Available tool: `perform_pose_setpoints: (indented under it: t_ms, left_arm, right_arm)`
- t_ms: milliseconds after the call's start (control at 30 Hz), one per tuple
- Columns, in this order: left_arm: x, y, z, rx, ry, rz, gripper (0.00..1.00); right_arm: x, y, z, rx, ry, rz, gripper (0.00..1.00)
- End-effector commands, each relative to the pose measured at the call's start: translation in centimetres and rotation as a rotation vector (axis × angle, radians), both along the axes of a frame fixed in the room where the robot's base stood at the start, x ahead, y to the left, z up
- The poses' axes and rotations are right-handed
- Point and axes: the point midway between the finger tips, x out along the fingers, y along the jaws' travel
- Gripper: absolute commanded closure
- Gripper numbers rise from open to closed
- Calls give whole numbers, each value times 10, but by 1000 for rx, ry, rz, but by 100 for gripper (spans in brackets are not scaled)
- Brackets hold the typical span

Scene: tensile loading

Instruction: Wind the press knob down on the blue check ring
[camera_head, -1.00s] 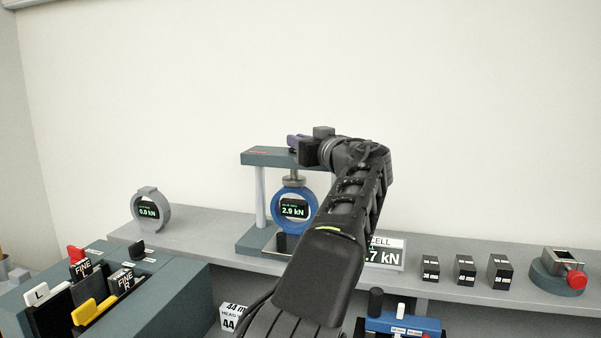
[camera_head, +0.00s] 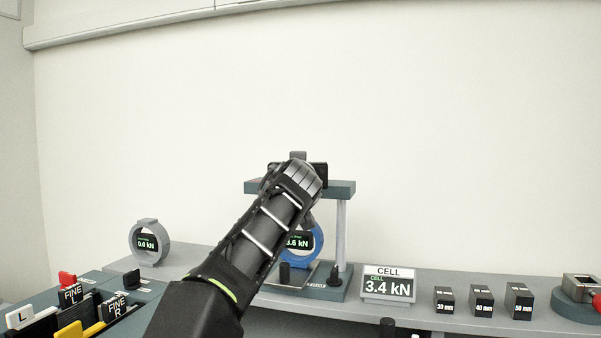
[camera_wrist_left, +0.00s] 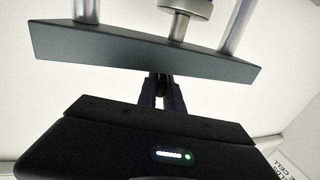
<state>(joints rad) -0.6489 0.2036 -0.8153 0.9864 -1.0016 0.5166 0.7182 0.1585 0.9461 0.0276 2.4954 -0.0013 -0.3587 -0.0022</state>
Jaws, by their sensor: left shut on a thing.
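The press has a dark crossbar (camera_head: 338,188) on steel posts, seen at mid-picture in the head view. The crossbar also fills the upper wrist view (camera_wrist_left: 140,50), upside down. The blue check ring (camera_head: 318,246) stands in the press, partly covered by my left arm; its display seems to read 3.6 kN. My left gripper (camera_head: 298,166) is at the top of the crossbar, shut on the press knob. In the wrist view its dark fingers (camera_wrist_left: 161,82) meet at the crossbar's edge; the knob is mostly hidden. My right gripper is not in view.
A CELL display (camera_head: 389,285) reads 3.4 kN right of the press. Black blocks (camera_head: 481,301) stand farther right on the shelf, beside a fixture with a red knob (camera_head: 597,302). A grey ring gauge (camera_head: 149,243) stands left. A lever box (camera_head: 80,305) is at lower left.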

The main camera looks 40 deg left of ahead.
Motion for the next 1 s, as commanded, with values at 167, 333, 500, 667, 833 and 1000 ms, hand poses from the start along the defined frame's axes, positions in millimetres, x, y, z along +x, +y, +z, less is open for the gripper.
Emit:
perform_pose_setpoints:
  t_ms: [167, 333, 500, 667, 833, 1000]
  left_arm:
    - [0, 0, 0, 0, 1, 1, 100]
    - [0, 0, 0, -1, 1, 2, 83]
    - [0, 0, 0, -1, 1, 1, 69]
    - [0, 0, 0, -1, 1, 1, 67]
    - [-1, -1, -1, -1, -1, 0, 67]
    - [-13, -10, -4, -1, -3, -3, 67]
  right_arm:
    - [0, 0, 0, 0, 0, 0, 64]
    - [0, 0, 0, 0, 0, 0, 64]
    - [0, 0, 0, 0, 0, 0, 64]
    - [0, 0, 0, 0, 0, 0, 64]
    - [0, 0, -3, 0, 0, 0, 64]
    - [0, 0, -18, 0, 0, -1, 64]
